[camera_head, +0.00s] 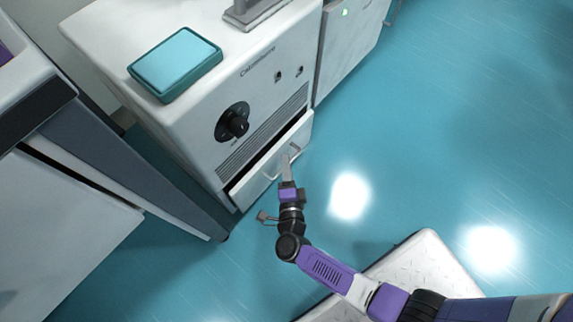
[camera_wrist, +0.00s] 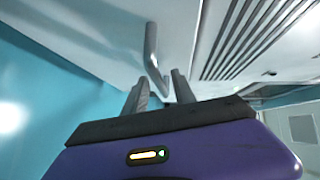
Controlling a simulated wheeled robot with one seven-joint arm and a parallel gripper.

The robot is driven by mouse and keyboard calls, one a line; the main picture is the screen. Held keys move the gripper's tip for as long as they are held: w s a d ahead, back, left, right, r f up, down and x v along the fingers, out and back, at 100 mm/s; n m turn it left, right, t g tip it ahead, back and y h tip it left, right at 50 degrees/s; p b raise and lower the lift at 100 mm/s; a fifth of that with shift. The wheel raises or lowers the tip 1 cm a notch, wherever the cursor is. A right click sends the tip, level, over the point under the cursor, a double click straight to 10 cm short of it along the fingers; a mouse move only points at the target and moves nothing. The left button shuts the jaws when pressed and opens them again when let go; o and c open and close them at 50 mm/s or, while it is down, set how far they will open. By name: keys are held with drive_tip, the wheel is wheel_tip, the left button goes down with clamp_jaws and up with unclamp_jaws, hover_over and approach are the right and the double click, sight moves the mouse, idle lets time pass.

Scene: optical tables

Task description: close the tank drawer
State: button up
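The tank drawer (camera_head: 250,186) is the low white drawer at the bottom of the white cabinet. It stands out a little from the cabinet front. Its grey handle (camera_head: 271,175) is on the drawer front, and it also shows in the wrist view (camera_wrist: 151,48). My gripper (camera_head: 287,160) is at the drawer front, by the handle. In the wrist view my gripper (camera_wrist: 160,88) has its two fingers apart, with the lower end of the handle just beyond and between the tips. I cannot tell whether a finger touches the handle.
The white cabinet (camera_head: 195,120) has a black knob (camera_head: 234,124) and vent slots above the drawer. A teal-topped box (camera_head: 175,62) lies on top. A grey table leg (camera_head: 130,165) stands close on the left. The blue floor (camera_head: 430,130) to the right is open.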

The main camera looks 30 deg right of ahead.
drive_tip(key=shift+w+d, duration=0.2)
drive_tip(key=shift+w, duration=0.05)
clamp_jaws()
drive_tip(key=shift+a, duration=0.1)
idle(1.2)
